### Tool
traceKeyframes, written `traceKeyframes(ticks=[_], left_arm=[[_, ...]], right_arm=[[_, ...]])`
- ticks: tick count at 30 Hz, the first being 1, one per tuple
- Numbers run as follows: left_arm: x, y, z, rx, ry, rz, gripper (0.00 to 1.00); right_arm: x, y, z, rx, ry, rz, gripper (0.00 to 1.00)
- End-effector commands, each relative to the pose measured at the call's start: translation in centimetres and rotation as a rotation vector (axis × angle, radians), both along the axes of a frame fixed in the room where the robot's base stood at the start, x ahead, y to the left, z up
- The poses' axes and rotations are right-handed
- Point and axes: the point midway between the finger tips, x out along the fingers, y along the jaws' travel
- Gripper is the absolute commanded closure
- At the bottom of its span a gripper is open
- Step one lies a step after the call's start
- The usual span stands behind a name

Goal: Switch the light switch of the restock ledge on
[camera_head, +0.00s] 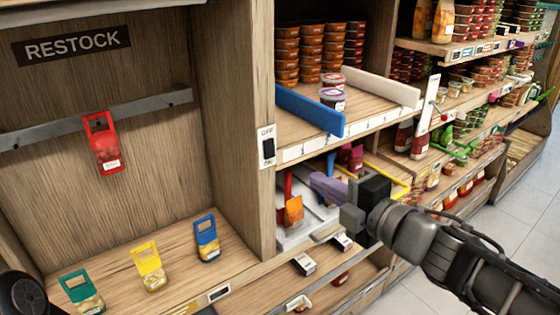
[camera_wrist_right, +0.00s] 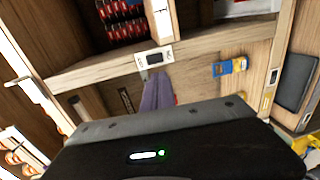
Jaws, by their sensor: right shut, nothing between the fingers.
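The light switch (camera_head: 267,147) is a dark rocker on a white plate, on the front of the wooden post right of the restock ledge (camera_head: 170,271). Its plate reads OFF above and ON below; I cannot tell which way the rocker is tipped. The switch also shows in the right wrist view (camera_wrist_right: 154,58). My right gripper (camera_head: 316,182) is shut and empty, its purple fingers pointing left, below and right of the switch in the head view. In the wrist view its fingertips (camera_wrist_right: 157,78) appear just under the switch plate.
A red pack (camera_head: 103,143) hangs on the ledge's metal rail. Green (camera_head: 82,291), yellow (camera_head: 149,267) and blue (camera_head: 207,238) packs stand on the ledge. Right of the post, shelves hold stacked tubs (camera_head: 300,50), a blue divider (camera_head: 308,109) and an orange pack (camera_head: 293,212).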

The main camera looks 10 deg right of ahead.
Motion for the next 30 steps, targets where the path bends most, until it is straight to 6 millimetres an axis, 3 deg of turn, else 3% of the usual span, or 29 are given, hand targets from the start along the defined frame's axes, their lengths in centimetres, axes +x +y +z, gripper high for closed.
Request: traceKeyframes(ticks=[5, 21, 30], left_arm=[[0.1, 0.0, -1.1, -0.003, -0.003, -0.001, 0.64], [0.2, -0.1, -3.5, -0.003, -0.006, -0.001, 0.64], [0.2, -0.1, -3.7, -0.003, -0.007, -0.001, 0.64]], right_arm=[[1.9, 0.9, -0.8, 0.000, 0.004, 0.003, 1.00], [11.1, 4.5, -1.8, 0.003, 0.004, 0.002, 1.00], [12.4, 4.9, -1.7, 0.000, 0.002, 0.000, 1.00]])
